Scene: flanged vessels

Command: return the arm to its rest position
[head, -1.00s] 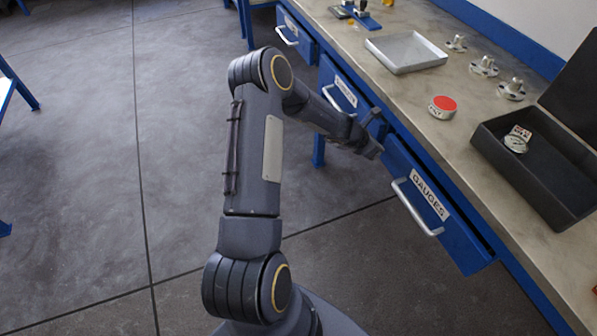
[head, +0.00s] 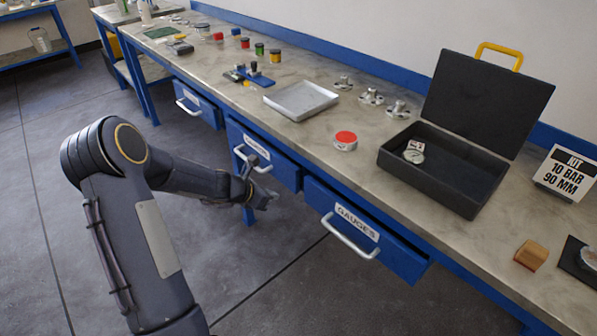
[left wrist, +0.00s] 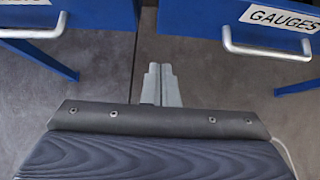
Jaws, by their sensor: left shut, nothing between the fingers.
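My left arm comes in from the lower left in the head view, bent at the elbow. Its gripper (head: 264,196) is in front of the bench, beside the gap between two drawers, and touches nothing that I can see. In the left wrist view the two fingers (left wrist: 160,85) are together with nothing between them, above the grey floor. The gauges drawer (head: 365,238) stands to the right of the gripper and shows at the upper right of the left wrist view. My right gripper is not in view.
Another labelled drawer (head: 260,155) is just behind the gripper. On the bench stand a grey tray (head: 301,113), a red-topped round piece (head: 345,140), flanged parts (head: 371,96) and an open black case (head: 430,190) with a gauge (head: 414,154) inside. The floor at left is clear.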

